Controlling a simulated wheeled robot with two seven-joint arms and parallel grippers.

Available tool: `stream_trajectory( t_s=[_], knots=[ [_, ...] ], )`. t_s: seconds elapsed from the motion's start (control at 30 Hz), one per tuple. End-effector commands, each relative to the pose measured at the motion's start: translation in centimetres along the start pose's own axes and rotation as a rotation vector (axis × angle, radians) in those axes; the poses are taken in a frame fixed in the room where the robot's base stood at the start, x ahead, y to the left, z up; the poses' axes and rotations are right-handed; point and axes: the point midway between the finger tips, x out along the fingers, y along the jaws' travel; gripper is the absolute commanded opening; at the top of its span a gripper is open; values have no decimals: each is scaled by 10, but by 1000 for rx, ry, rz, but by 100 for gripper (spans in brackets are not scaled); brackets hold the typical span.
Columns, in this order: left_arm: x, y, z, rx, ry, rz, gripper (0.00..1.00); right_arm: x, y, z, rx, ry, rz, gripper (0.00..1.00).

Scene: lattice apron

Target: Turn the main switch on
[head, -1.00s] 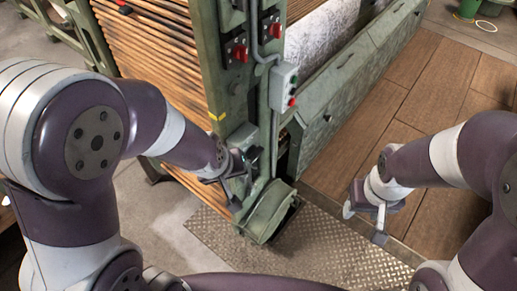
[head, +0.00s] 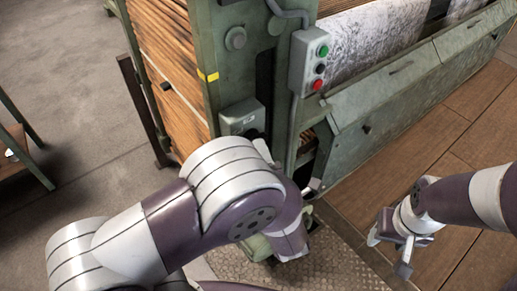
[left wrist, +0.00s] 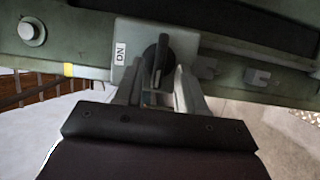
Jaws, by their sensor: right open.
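The main switch is a grey plate (left wrist: 128,45) with a sideways label that seems to read "ON" and a black rotary handle (left wrist: 162,55), in the left wrist view. In the head view its grey box (head: 240,117) sits low on the green machine post, partly hidden by my left arm. My left gripper (left wrist: 158,78) is open at the switch, its fingers apart on either side of the handle in that view; contact cannot be told. In the head view this gripper is largely hidden behind my arm. My right gripper (head: 388,250) is open and empty above the floor.
A grey button box (head: 308,62) with green and red buttons is on the post above and right of the switch. The green machine frame (head: 205,50) holds wooden slats. A metal tread plate (head: 330,255) and wooden floor (head: 460,140) lie at right.

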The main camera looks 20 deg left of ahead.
Motion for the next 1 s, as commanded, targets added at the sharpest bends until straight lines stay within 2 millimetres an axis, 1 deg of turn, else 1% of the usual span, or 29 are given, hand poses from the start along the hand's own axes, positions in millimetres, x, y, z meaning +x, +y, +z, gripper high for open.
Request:
stream_trajectory(
  t_s=[0.03,0.1,0.2,0.5,0.57,0.6,0.63,0.87,1.0],
  knots=[
    [7,0,-1,0,4,-1,39,0,0,0,0,0,0,53],
    [14,0,0,0,2,-2,39,0,0,0,0,0,0,53],
    [20,0,0,0,0,-1,39,0,0,0,0,0,0,53],
    [22,0,0,0,-2,-1,39,0,0,0,0,0,0,53],
    [22,0,0,0,-2,-1,20,0,0,0,0,0,0,53],
    [22,0,0,0,-2,-1,7,0,0,0,0,0,0,53],
    [22,0,0,1,-2,-1,0,0,0,0,0,0,0,53],
    [22,0,0,5,-2,-3,0,0,0,0,0,0,0,53],
    [21,2,0,32,-1,-14,0,-6,0,-1,0,0,0,53]
  ],
)
